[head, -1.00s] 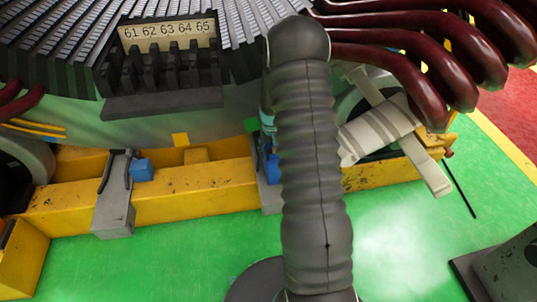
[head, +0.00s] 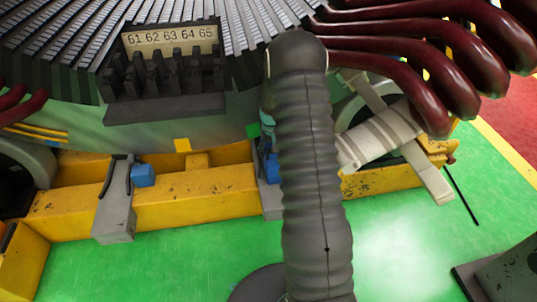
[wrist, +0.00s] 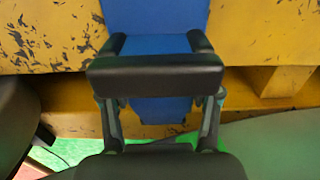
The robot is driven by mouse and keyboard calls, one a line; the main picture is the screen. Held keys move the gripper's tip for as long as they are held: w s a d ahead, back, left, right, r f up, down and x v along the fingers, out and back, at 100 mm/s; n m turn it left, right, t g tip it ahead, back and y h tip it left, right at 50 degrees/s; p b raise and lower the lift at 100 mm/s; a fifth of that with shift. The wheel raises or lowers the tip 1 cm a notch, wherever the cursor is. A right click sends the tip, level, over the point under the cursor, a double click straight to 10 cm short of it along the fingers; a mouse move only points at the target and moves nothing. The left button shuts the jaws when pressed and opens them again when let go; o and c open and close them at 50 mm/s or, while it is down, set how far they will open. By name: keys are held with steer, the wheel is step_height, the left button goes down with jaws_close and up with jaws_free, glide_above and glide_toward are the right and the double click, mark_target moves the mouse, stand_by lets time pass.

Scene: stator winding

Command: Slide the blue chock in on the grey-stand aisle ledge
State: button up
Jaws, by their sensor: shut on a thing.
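My gripper (wrist: 155,62) is shut on a blue chock (wrist: 155,45) in the wrist view. The blue surface shows between and beyond the fingers, in front of the yellow beam (wrist: 50,30). In the head view my arm hides most of the gripper. A bit of blue (head: 271,168) shows at the arm's left edge, by a grey bracket (head: 272,205) on the beam. I cannot tell whether the held chock touches the bracket or beam. Another blue block (head: 143,175) sits on the beam beside the left grey bracket (head: 115,215). A grey stand (head: 505,275) is at lower right.
The stator (head: 165,106) with a plate numbered 61 to 65 lies above the beam. Dark red coil ends (head: 440,65) and a pale strap (head: 380,140) are at right.

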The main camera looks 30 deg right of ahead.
mark_target(270, 144)
steer(key=shift+w+d, duration=0.2)
steer(key=shift+w, duration=0.5)
steer(key=shift+w+d, duration=0.15)
steer(key=shift+w, duration=0.5)
steer(key=o, duration=1.4)
steer(key=shift+c, duration=0.2)
step_height(270, 144, up, 12)
